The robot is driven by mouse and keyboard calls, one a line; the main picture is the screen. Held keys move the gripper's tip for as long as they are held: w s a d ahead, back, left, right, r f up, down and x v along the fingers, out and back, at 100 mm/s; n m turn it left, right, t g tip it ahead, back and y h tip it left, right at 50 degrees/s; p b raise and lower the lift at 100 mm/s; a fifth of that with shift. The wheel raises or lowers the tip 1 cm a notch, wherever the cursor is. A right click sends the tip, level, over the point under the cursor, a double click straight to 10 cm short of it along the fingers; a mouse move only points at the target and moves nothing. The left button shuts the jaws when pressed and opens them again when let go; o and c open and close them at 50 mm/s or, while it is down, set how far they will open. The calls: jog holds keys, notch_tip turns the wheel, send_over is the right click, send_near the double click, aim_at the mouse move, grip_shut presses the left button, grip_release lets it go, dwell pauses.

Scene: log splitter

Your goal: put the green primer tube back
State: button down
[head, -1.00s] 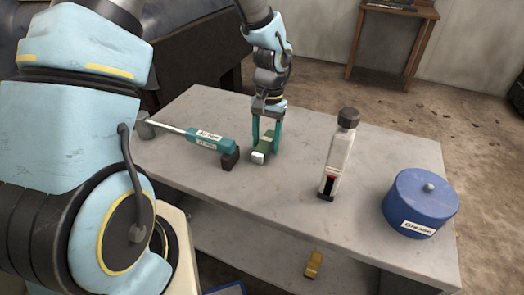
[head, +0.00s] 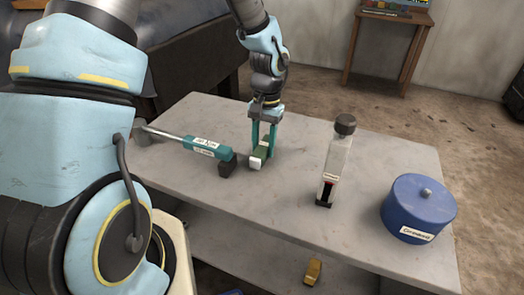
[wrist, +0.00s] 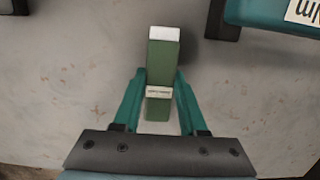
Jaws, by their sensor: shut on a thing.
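The green primer tube (head: 261,152) has a white cap and a small white label. It also shows in the wrist view (wrist: 163,68), lying lengthwise between the fingers with its white cap pointing away from my palm. My gripper (head: 263,146) is shut on the tube, with one teal finger on each side. In the wrist view my gripper (wrist: 160,88) grips it around the label. The tube is at or just above the grey table top (head: 280,195); I cannot tell whether it touches.
A teal-handled torque wrench (head: 205,147) lies just left of the tube. A white bottle with a dark cap (head: 334,165) stands to the right, and a blue grease tin (head: 418,208) farther right. A yellow item (head: 313,270) is on the lower shelf. The table between tube and bottle is clear.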

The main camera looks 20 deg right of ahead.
aim_at(263, 146)
notch_tip(263, 146, up, 9)
jog(key=shift+r+b, duration=0.2)
jog(key=shift+b, duration=0.65)
